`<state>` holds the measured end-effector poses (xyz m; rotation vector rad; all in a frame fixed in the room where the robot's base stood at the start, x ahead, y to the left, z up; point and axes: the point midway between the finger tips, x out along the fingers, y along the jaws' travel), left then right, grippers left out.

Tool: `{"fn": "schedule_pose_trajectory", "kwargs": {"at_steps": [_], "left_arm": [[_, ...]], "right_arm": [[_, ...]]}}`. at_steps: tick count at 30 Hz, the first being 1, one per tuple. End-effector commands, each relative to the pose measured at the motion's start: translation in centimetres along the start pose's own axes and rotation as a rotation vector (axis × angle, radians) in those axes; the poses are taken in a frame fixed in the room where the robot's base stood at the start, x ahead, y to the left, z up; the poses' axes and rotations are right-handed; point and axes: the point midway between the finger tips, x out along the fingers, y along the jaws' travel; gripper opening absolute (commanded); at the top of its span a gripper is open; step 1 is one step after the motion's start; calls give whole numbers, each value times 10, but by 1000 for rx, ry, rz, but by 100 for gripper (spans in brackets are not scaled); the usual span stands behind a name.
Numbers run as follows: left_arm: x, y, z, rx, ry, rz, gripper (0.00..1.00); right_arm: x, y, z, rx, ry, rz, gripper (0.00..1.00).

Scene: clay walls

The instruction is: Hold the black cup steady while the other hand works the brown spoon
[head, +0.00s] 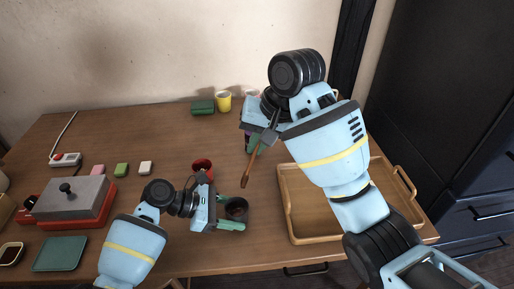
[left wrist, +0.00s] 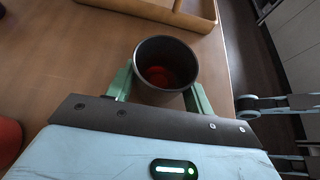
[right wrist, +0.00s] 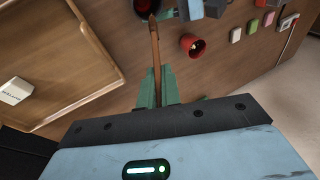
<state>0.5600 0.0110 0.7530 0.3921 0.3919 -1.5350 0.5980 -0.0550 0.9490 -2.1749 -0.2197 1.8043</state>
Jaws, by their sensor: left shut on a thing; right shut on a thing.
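The black cup (head: 244,203) stands upright near the table's front edge. My left gripper (head: 232,212) is shut on it, with a green finger on either side. The left wrist view shows the cup (left wrist: 144,52) from above, with something reddish inside. My right gripper (head: 257,146) is shut on the brown spoon (head: 247,171) and holds it in the air, tilted, its lower end above and behind the cup. In the right wrist view the spoon (right wrist: 155,55) points from the fingers toward the cup (right wrist: 143,5), which is partly cut off at the top.
A wooden tray (head: 286,205) lies right of the cup; a white item (right wrist: 15,91) is in it. A red cup (head: 203,163) stands close behind my left gripper. A yellow cup (head: 224,98) and green box (head: 203,107) are at the back. Small blocks and a red-grey lever box (head: 70,200) are left.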

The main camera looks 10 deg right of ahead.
Motion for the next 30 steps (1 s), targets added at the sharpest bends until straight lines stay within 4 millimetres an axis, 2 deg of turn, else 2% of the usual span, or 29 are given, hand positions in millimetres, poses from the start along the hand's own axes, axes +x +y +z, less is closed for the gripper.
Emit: {"fn": "schedule_pose_trajectory", "kwargs": {"at_steps": [10,11,16,25,30], "left_arm": [[0,0,0,0,0,0,39],[0,0,0,0,0,0,56],[0,0,0,0,0,0,78],[-2,0,0,0,0,0,78],[-17,0,0,0,0,1,78]], "right_arm": [[1,0,0,0,-1,0,0],[1,0,0,0,-1,0,0],[1,0,0,0,-1,0,0],[1,0,0,0,-1,0,0],[1,0,0,0,0,0,0]]}}
